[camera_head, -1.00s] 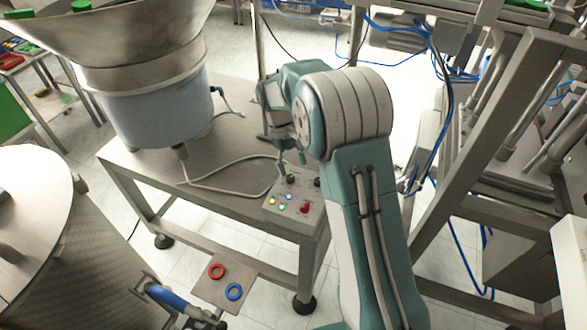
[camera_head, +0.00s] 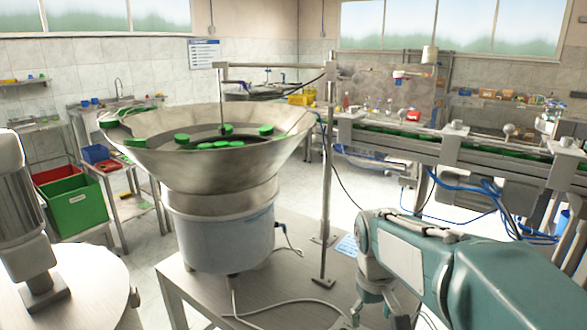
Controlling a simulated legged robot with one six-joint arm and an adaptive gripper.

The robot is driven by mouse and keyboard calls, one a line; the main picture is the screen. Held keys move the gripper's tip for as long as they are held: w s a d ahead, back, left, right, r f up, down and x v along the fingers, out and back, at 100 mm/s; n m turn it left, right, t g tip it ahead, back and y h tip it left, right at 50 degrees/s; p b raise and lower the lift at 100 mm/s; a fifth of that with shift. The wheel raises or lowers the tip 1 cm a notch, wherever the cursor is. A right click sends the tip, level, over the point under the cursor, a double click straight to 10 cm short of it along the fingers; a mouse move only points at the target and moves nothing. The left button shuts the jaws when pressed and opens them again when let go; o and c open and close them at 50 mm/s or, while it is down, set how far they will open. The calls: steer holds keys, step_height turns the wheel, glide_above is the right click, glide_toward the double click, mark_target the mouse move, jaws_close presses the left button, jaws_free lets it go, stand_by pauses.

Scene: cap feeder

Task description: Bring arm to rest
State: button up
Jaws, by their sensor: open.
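My arm (camera_head: 480,275) shows at the lower right, teal and pale grey, bent with its end towards the picture's middle. My gripper (camera_head: 381,308) hangs down from the arm's end near the bottom edge, above the right part of the metal table. It is open and I see nothing in it. Its lowest parts are small and partly cut off by the picture edge.
A steel feeder bowl (camera_head: 178,160) with several green caps stands on the metal table (camera_head: 185,290), left of my gripper. A thin upright pole (camera_head: 327,170) stands between them. A conveyor with green caps (camera_head: 400,135) runs behind my arm. A round table (camera_head: 85,285) is at left.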

steer(key=s+r+m+t, duration=0.2)
steer(key=s+t, duration=0.3)
steer(key=s, duration=1.1)
steer(key=shift+d+r+m+y, duration=0.3)
steer(key=shift+d+r+y, duration=0.1)
steer(key=shift+r, duration=0.3)
